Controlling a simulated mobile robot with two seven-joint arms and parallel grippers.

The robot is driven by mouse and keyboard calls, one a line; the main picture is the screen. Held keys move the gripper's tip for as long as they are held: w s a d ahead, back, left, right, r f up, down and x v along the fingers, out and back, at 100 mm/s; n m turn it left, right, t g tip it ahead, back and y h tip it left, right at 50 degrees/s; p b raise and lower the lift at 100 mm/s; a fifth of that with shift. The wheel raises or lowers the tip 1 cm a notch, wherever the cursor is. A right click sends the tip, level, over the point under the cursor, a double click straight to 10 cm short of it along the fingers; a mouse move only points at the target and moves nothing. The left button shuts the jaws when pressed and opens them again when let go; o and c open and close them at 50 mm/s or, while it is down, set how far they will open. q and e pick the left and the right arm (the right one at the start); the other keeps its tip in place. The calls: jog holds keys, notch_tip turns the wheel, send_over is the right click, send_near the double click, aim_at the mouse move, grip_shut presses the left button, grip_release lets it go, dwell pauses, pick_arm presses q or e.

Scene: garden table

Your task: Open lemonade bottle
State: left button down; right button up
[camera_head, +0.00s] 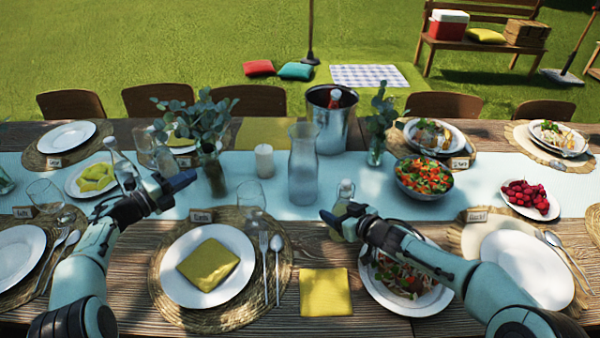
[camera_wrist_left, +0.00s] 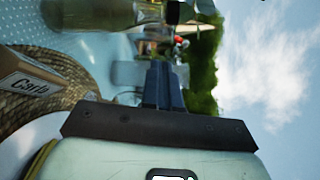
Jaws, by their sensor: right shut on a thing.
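A small clear glass bottle with pale yellow contents, which I take as the lemonade bottle (camera_head: 345,190), stands upright near the middle of the table. Its top shows above my right gripper (camera_head: 335,220), which is shut on its body; the fingers and wrist hide part of it. My left gripper (camera_head: 180,182) is over the blue runner to the left, well apart from that bottle. In the left wrist view its fingers (camera_wrist_left: 163,85) lie close together with nothing seen between them. Another clear bottle (camera_head: 122,168) stands just left of my left gripper.
A glass carafe (camera_head: 303,165), a white candle (camera_head: 264,160) and a leafy vase (camera_head: 213,165) stand between the grippers. A metal bucket (camera_head: 332,120) is behind. A pasta plate (camera_head: 437,300) lies under my right arm, a napkin plate (camera_head: 235,280) in front.

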pick_arm(q)
jog(key=s+d+r+m+g+h, duration=0.1)
jog(key=d+r+m+g+h, duration=0.15)
jog(key=d, duration=0.75)
jog(key=d+r+m+g+h, duration=0.1)
jog(key=d+r+g+h, duration=0.2)
jog(key=d, duration=0.6)
jog(key=s+d+f+m+g, duration=0.1)
jog(key=d+f+m+g, duration=0.1)
jog(key=d, duration=1.7)
jog(key=shift+f+g+h, duration=0.45)
jog(key=shift+g, duration=0.5)
jog(key=shift+s+d, duration=0.1)
jog(key=shift+s, duration=0.15)
jog(key=shift+s, duration=0.2)
jog(key=shift+s+r, duration=0.1)
jog(key=shift+r, duration=0.05)
